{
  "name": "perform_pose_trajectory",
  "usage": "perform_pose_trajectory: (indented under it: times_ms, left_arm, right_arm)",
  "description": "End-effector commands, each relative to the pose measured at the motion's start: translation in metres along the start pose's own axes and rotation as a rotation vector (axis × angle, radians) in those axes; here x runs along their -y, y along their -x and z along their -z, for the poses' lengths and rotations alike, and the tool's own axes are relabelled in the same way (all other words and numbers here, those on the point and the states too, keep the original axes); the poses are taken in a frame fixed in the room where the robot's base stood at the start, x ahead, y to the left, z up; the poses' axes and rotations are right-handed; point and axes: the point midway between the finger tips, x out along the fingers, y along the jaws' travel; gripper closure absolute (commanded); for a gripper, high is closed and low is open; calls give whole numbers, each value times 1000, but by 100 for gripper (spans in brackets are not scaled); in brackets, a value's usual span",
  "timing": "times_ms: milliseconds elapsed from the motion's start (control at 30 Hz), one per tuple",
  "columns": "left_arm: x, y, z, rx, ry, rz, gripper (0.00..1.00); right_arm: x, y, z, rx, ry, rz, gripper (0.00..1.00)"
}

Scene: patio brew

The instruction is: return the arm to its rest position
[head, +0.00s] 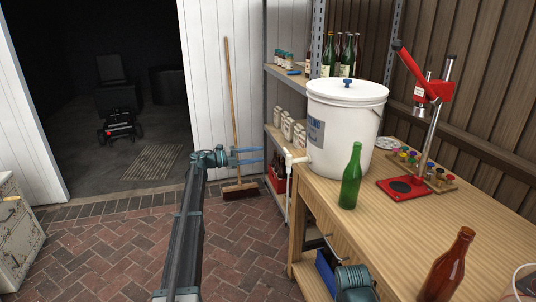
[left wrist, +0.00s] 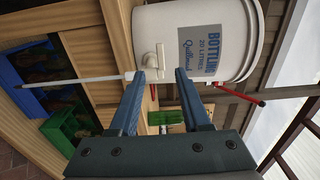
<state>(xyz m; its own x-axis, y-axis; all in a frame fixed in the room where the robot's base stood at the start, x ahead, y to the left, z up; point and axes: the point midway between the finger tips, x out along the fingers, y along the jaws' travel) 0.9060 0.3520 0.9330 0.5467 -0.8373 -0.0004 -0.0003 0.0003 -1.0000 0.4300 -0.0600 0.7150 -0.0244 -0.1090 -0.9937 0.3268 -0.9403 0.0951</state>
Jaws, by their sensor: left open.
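My left arm reaches forward from the bottom of the head view. Its gripper (head: 262,155) is open and empty, with the fingers pointing right toward the white bottling bucket (head: 330,125). The fingertips are apart from the bucket, left of its tap (head: 294,158). In the left wrist view the open gripper (left wrist: 160,73) has nothing between its fingers; the bucket (left wrist: 190,15) and tap (left wrist: 150,60) show beyond them.
The wooden workbench (head: 480,220) holds a green bottle (head: 351,180), a brown bottle (head: 448,265) and a red bench capper (head: 405,188). A white tube (head: 287,190) hangs below the tap. A broom (head: 231,110) leans on the wall. The brick floor (head: 110,250) at left is clear.

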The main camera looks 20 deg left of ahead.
Motion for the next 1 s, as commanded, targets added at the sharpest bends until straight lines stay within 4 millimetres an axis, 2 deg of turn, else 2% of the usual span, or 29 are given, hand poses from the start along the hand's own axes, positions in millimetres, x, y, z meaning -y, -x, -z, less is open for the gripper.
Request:
perform_pose_trajectory:
  times_ms: [200,733,867,1000]
  left_arm:
    - [0,15,0,0,0,0,52]
    - [2,13,1,11,1,8,52]
    - [16,-2,2,119,14,76,52]
    - [44,-15,-2,362,82,221,52]
  right_arm:
    - [0,0,0,0,0,0,100]
    - [0,0,0,0,0,0,100]
    - [0,0,0,0,0,0,100]
    - [0,0,0,0,0,0,100]
